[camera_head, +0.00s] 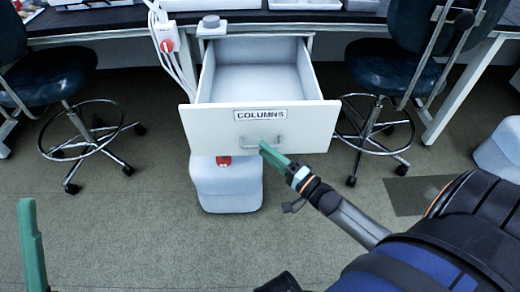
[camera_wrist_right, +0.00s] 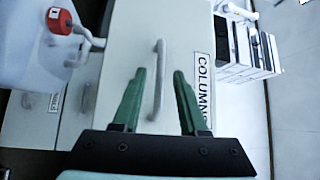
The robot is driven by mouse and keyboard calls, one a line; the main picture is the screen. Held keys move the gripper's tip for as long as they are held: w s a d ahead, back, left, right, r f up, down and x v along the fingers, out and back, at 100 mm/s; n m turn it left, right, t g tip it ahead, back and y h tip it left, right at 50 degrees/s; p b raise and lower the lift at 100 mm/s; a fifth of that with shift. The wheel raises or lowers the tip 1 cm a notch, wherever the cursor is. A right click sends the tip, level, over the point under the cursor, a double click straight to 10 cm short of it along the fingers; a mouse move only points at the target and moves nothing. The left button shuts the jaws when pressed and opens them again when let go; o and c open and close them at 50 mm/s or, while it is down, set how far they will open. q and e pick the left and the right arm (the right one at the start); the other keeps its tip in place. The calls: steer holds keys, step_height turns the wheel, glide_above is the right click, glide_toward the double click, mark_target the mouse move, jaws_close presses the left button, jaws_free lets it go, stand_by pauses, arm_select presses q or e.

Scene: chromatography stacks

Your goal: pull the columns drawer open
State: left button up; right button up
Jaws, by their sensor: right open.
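The columns drawer (camera_head: 200,122) is pulled well out from under the bench, and its inside looks empty. Its white front carries the COLUMNS label (camera_head: 261,114) and a bar handle (camera_head: 281,141). My right gripper (camera_head: 268,152) is at the handle, its green fingers open. In the right wrist view the handle (camera_wrist_right: 159,65) runs between the two spread fingers, with a gap on each side. The label (camera_wrist_right: 202,85) is partly behind the right-hand finger. Of my left gripper (camera_head: 32,245), only a green finger shows at the lower left, away from the drawer.
A pale container (camera_head: 228,190) with a red cap stands on the floor below the drawer. Wheeled stools (camera_head: 85,145) (camera_head: 378,140) stand on both sides. White cables (camera_head: 177,65) hang left of the drawer. The floor in front is clear.

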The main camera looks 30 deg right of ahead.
steer(key=shift+b+x, duration=0.3)
steer(key=shift+x, duration=1.15)
steer(key=shift+c, duration=0.2)
jaws_close()
